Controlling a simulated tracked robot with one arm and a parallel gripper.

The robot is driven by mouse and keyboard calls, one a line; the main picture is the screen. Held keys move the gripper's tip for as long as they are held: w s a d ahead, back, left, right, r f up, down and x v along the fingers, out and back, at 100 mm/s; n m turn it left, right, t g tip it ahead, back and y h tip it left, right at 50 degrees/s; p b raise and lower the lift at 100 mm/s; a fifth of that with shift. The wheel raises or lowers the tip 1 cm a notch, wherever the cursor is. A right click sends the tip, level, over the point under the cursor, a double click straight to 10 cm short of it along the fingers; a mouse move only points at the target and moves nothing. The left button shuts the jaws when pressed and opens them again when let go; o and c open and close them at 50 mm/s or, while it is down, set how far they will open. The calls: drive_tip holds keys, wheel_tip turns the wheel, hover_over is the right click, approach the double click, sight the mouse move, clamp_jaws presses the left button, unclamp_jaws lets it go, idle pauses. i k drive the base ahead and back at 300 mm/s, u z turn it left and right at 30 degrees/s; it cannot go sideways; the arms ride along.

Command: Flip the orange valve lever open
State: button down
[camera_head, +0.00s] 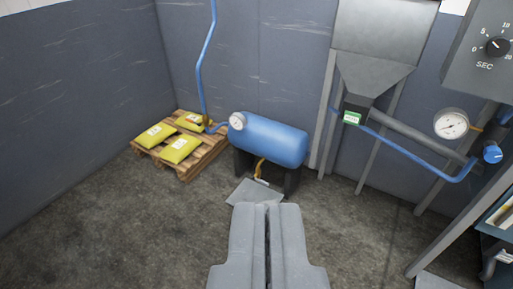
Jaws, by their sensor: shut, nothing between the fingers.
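A small orange-yellow piece (260,168) hangs under the blue tank (268,138), above a grey plate on the floor. It looks like a valve lever or fitting, but is too small to tell its position. Another small orange piece (208,121) sits on the blue pipe left of the tank, also too small to read. My gripper (268,207) is at the bottom centre, its two grey fingers side by side, shut and empty. It points toward the tank and appears well short of it.
A wooden pallet (189,170) with yellow bags stands left of the tank. A grey hopper (375,75) on legs stands right of it. A pressure gauge (451,124), blue piping and a timer box (487,52) are at the right. The floor at left is clear.

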sight(188, 120)
drive_tip(key=u, duration=0.1)
drive_tip(key=i, duration=1)
drive_tip(key=z, duration=0.1)
